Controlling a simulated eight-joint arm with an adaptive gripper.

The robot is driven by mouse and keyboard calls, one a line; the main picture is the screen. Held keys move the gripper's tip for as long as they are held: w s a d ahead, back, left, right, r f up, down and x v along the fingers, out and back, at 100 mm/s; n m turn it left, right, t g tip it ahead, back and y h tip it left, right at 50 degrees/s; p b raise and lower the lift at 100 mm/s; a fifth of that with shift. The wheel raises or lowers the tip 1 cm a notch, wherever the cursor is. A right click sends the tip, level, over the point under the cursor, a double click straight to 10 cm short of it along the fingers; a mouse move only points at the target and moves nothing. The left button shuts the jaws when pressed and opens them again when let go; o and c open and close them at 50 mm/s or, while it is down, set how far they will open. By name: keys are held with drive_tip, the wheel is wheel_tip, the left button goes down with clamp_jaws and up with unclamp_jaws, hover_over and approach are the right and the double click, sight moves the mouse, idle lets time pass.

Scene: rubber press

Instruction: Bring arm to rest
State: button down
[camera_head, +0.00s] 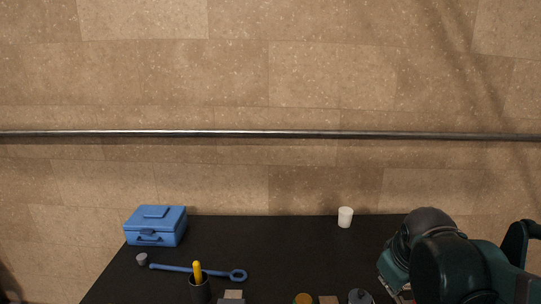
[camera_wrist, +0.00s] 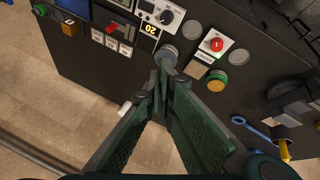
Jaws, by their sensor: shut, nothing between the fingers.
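In the wrist view my gripper (camera_wrist: 162,82) points toward the dark table (camera_wrist: 75,72). Its green fingers meet at their tips, shut with nothing between them. The tips appear over the table's edge area, just below a grey round knob (camera_wrist: 168,54); I cannot tell the height above it. In the head view my dark green arm (camera_head: 440,262) is bent over the right end of the table, and the fingers are not visible there.
A white cup (camera_head: 345,217) stands near the table's back edge. A blue toolbox (camera_head: 156,227), blue wrench (camera_head: 195,271) and dark cup with a yellow-handled tool (camera_head: 199,289) are at left. The wrist view shows a red-knob box (camera_wrist: 215,45) and an orange-topped round piece (camera_wrist: 217,79).

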drive_tip(key=s+a+f+m+t+y+b, duration=0.1)
drive_tip(key=s+a+f+m, duration=0.2)
drive_tip(key=s+a, duration=0.6)
drive_tip(key=shift+s+m+t+y, duration=0.3)
drive_tip(key=shift+m+t+y, duration=0.1)
drive_tip(key=shift+m, duration=0.4)
drive_tip(key=shift+f, duration=0.1)
